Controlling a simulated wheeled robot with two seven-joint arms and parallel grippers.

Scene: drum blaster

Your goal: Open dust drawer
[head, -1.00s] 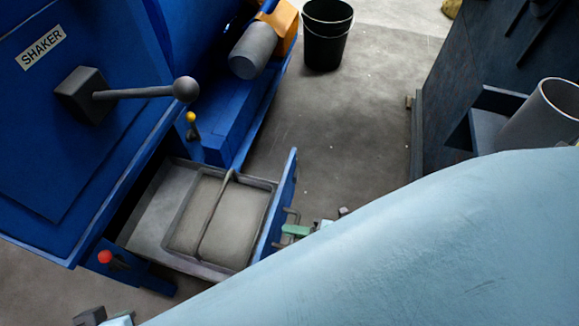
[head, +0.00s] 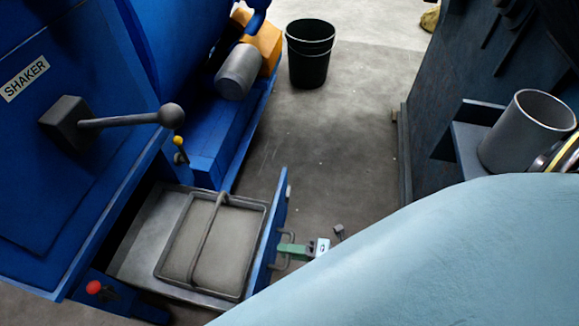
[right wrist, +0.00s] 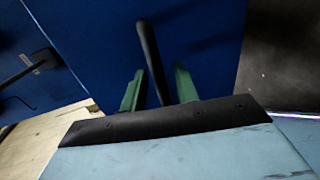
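The dust drawer (head: 278,225) stands pulled out of the blue shaker machine in the head view. Inside it sits a grey tray (head: 230,247) with a bail across it. The drawer's dark handle (right wrist: 150,60) is a bar on the blue front in the right wrist view. My right gripper (right wrist: 158,88) has its two green fingers on either side of this bar, with visible gaps, so it looks open around the handle. In the head view the right gripper (head: 291,249) is at the drawer front, partly by the handle. My left gripper is out of view.
A lever with a ball end (head: 172,115) juts above the drawer. A red knob (head: 93,287) and a yellow knob (head: 178,141) flank the opening. A black bucket (head: 309,55) stands on the floor behind. A dark machine with a grey cup (head: 530,130) is at right. Floor between is clear.

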